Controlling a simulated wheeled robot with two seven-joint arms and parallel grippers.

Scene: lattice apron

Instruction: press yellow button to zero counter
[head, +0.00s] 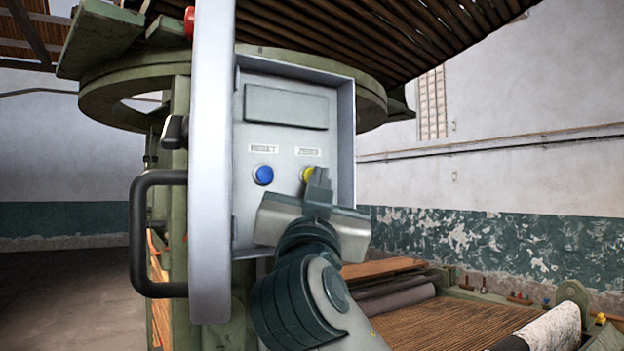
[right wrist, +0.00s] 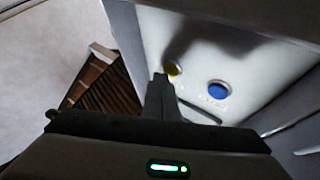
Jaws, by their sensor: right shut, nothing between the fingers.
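The yellow button (head: 307,174) is on the pale control panel (head: 281,200), right of a blue button (head: 263,175). The blue button (right wrist: 218,91) shows there too. My left gripper is not in view.
A panel door (head: 210,160) stands open at the panel's left, with a black handle (head: 140,235) beside it. A raised rim surrounds the panel. A green machine frame (head: 180,90) is behind. A bed of brown strands (head: 440,322) lies low at the right.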

